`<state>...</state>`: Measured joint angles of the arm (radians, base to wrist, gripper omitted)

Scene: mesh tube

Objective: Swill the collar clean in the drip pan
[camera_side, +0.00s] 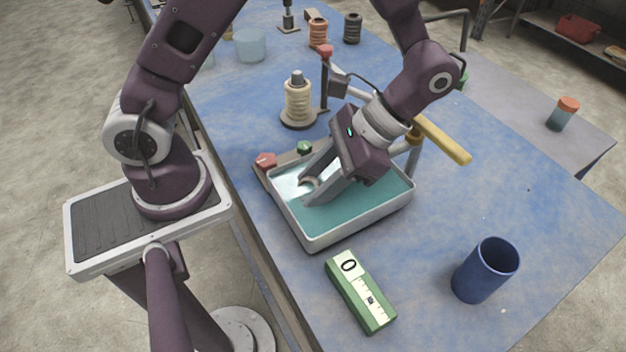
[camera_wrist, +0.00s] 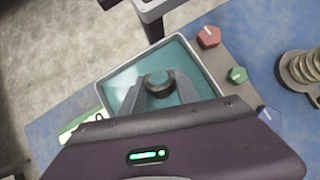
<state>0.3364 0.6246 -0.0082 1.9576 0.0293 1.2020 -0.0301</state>
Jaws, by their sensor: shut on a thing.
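The drip pan (camera_side: 322,238) is a pale rectangular tray of teal liquid on the blue table. My gripper (camera_side: 308,190) reaches down into the pan, its fingers slanting to the left and low at the liquid. It is shut on the collar (camera_side: 308,182), a small grey ring partly hidden by the fingers. In the wrist view the collar (camera_wrist: 160,82) shows as a dark round piece between the two fingertips (camera_wrist: 158,88), over the teal liquid. I cannot tell how deep the collar sits in the liquid.
A red knob (camera_side: 265,160) and a green knob (camera_side: 304,147) sit beside the pan. A green gauge box (camera_side: 360,292) and a blue cup (camera_side: 486,270) stand in front.

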